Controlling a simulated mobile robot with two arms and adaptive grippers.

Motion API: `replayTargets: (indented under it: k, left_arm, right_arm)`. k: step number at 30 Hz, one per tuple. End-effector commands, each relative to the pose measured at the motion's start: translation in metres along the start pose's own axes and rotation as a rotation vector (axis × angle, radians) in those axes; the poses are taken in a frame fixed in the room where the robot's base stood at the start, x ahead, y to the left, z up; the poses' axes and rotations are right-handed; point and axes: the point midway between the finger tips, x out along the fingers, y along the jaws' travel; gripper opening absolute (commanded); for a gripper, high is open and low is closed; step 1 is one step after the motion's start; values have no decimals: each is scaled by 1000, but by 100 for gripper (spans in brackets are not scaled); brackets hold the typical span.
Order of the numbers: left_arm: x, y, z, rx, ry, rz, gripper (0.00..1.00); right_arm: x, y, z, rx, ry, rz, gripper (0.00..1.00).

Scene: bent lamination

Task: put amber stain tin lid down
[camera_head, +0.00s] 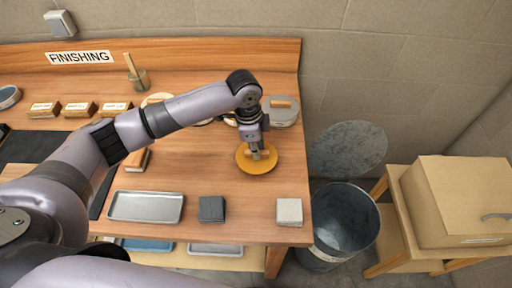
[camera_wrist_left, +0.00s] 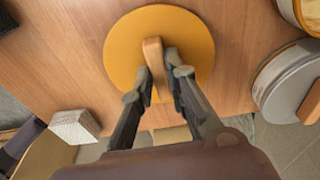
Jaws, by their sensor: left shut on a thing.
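The amber stain tin lid (camera_head: 243,158) is a round amber-yellow disc with a wooden bar handle. It is over the right part of the wooden bench, and I cannot tell whether it touches the top. In the left wrist view the lid (camera_wrist_left: 120,45) fills the upper middle, with its handle (camera_wrist_left: 153,56) between the fingers. My left gripper (camera_head: 262,155) points down from above and is shut on that handle; its fingers also show in the left wrist view (camera_wrist_left: 163,78). My right gripper is not in view.
A metal tray (camera_head: 146,206), a dark block (camera_head: 211,209) and a pale block (camera_head: 289,211) lie along the bench's front edge. A grey lidded tin (camera_head: 284,113) stands behind the lid. A metal bin (camera_head: 345,222) stands right of the bench. Bare wood surrounds the lid's left side.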

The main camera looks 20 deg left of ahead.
Motion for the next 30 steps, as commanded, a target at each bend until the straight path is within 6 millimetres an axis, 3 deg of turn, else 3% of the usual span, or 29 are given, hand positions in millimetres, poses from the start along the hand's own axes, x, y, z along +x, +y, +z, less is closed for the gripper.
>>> replayTargets:
  k: [13, 14, 21, 30]
  left_arm:
    - [9, 0, 1, 0, 1, 0, 0]
    - [8, 0, 1, 0, 1, 0, 16]
    - [8, 0, 1, 0, 1, 0, 32]
    - [8, 0, 1, 0, 1, 0, 34]
  right_arm:
    - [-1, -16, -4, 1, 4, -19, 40]
    - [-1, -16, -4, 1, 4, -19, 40]
    - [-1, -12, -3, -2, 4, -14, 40]
    - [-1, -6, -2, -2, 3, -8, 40]
